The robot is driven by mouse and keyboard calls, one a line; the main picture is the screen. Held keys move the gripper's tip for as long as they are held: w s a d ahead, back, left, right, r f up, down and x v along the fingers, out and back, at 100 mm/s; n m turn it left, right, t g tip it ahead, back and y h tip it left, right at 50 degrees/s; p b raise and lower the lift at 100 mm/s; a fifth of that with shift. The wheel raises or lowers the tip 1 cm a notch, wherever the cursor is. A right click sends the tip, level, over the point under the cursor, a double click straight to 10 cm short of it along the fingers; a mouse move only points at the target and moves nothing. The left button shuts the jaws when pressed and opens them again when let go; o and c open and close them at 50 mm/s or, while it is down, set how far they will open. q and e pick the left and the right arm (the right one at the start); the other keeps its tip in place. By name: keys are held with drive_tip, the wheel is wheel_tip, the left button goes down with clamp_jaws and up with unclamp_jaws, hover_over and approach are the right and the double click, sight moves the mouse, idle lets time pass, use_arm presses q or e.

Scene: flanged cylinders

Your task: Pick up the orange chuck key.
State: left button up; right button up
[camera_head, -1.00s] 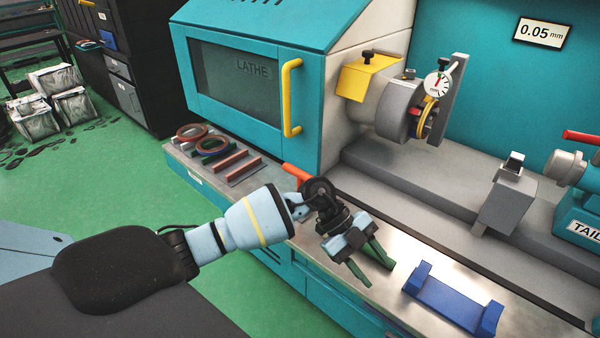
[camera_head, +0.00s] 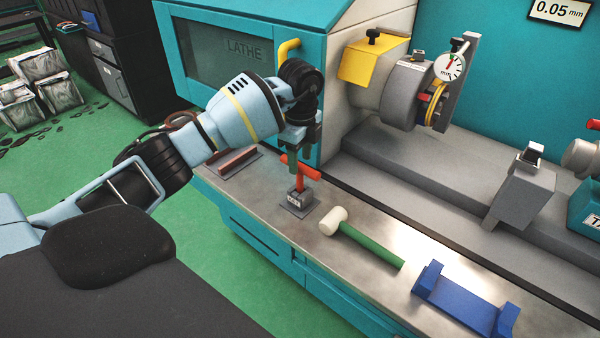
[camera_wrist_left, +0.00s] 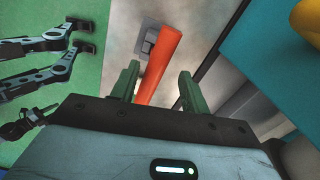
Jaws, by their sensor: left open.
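The orange chuck key (camera_head: 309,182) stands upright in a small grey labelled holder (camera_head: 298,201) on the lathe's front ledge, its crossbar at the top. My left gripper (camera_head: 305,160) is open and points down right at the key's crossbar, partly covering it in the head view. In the left wrist view the orange key (camera_wrist_left: 160,62) shows between the two green fingers, with the gripper (camera_wrist_left: 159,78) still apart on both sides. I cannot tell whether a finger touches it.
A mallet with a white head and green handle (camera_head: 372,245) lies right of the holder. A blue cradle (camera_head: 458,300) lies farther right. Reddish bars (camera_head: 238,160) lie left. The lathe's teal housing (camera_head: 232,65) and yellow handle (camera_head: 288,50) stand close behind my gripper.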

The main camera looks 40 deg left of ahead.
sight(300, 177)
use_arm(q)
drive_tip(key=shift+s+d+f, duration=0.15)
drive_tip(key=shift+s+f, duration=0.05)
drive_tip(key=shift+f, duration=1.35)
drive_tip(key=shift+s+d+f, duration=0.1)
drive_tip(key=shift+s+f, duration=0.05)
drive_tip(key=shift+f, duration=1.4)
clamp_jaws()
